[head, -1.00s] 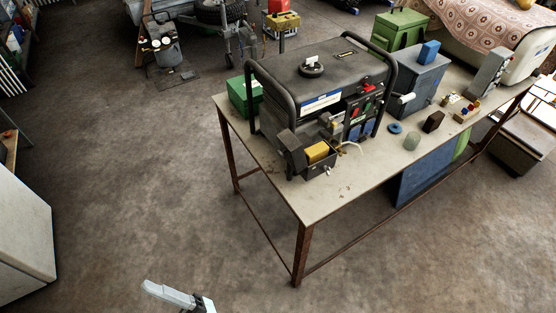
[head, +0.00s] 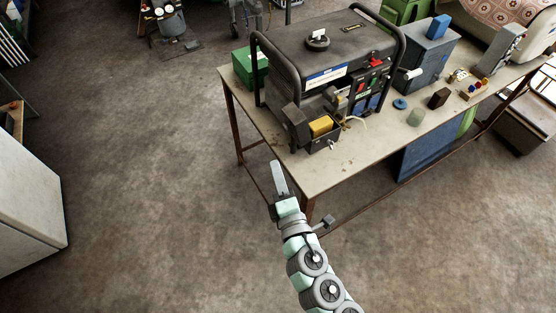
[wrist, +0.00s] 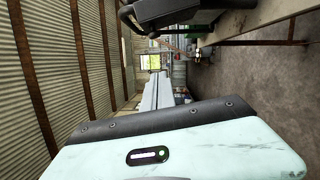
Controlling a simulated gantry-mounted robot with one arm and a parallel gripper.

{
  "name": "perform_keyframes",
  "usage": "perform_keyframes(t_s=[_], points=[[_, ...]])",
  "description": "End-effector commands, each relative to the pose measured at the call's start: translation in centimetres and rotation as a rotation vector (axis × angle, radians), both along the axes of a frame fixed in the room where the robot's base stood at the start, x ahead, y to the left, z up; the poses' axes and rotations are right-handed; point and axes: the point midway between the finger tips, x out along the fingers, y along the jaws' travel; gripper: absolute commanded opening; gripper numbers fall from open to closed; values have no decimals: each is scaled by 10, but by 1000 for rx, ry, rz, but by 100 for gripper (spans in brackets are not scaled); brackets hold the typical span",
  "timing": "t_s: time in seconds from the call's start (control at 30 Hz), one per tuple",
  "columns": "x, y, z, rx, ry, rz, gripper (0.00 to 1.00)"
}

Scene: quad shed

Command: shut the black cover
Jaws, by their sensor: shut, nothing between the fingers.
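The black cover (head: 294,117) stands swung open at the left of a small black box (head: 322,144) on the front lower corner of the generator (head: 325,60). A yellow block (head: 320,126) shows inside the open box. My gripper (head: 278,168) is in front of the table's near left edge, below the cover in the picture and apart from it. Its pale fingers are together and hold nothing; they also show in the wrist view (wrist: 157,92). A dark part at the top of the wrist view is too cropped to name surely.
The generator stands on a table (head: 345,170) with rusty legs. A green box (head: 248,66) is behind its left side. A blue-grey box (head: 424,72), a blue ring (head: 400,104) and small items lie to the right. Open floor (head: 150,180) is left of the table.

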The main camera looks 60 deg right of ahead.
Motion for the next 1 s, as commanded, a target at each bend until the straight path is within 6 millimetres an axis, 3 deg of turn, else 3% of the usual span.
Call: perform_keyframes(t_s=[0.47, 0.7, 1.0], points=[[61, -61, 5, 1, -5, 3, 0], [43, -86, 11, 1, -2, 1, 0], [38, -93, 11, 2, -3, 3, 0]])
